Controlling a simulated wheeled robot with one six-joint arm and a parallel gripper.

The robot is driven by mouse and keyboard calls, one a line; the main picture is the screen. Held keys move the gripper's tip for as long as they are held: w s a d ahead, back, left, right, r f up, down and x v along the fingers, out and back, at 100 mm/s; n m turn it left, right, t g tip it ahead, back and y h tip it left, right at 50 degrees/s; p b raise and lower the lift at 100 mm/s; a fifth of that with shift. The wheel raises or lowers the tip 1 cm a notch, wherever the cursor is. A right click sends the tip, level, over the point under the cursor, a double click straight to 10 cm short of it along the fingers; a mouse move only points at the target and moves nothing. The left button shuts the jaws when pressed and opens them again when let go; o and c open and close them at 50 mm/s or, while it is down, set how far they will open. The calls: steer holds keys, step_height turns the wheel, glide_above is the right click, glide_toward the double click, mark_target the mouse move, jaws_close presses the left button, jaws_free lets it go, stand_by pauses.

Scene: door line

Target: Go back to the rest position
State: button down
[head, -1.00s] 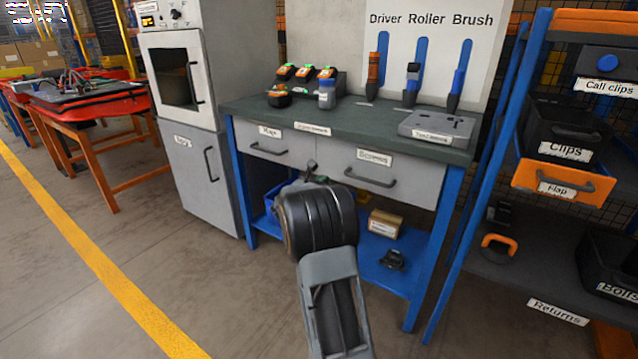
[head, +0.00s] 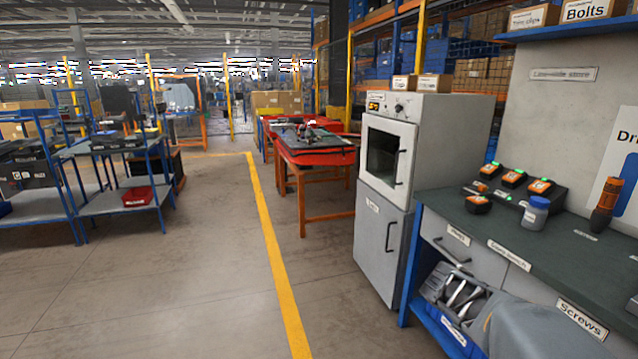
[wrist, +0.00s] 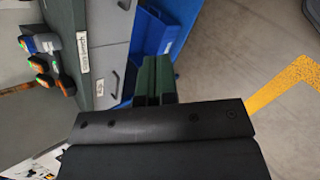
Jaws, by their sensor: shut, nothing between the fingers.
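My gripper (wrist: 157,82) shows in the wrist view as two dark fingers lying together, shut and empty. Beyond them are a grey drawer front (wrist: 108,50) and blue bins (wrist: 152,35) at the workbench. The fingers look apart from these. In the head view a grey part of my arm covers the bottom right corner. The fingertips cannot be made out there.
The workbench (head: 475,215) stands at the right, holding orange-topped devices and a jar (head: 536,212). A grey cabinet (head: 386,240) adjoins it. A red-topped table (head: 312,150) and blue shelves (head: 120,195) stand farther off.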

steer(key=s+a+r+m+t+y+p, duration=0.1)
steer(key=s+a+r+m+y+p, duration=0.3)
steer(key=a, duration=0.5)
steer(key=s+a+r+m+t+y+p, duration=0.1)
steer(key=s+a+r+m+y+p, duration=0.3)
steer(key=a+r+p, duration=0.5)
steer(key=shift+s+a+r+m+y, duration=0.35)
steer(key=shift+s+a+y, duration=0.2)
steer(key=shift+s+y, duration=0.35)
steer(key=shift+s, duration=0.1)
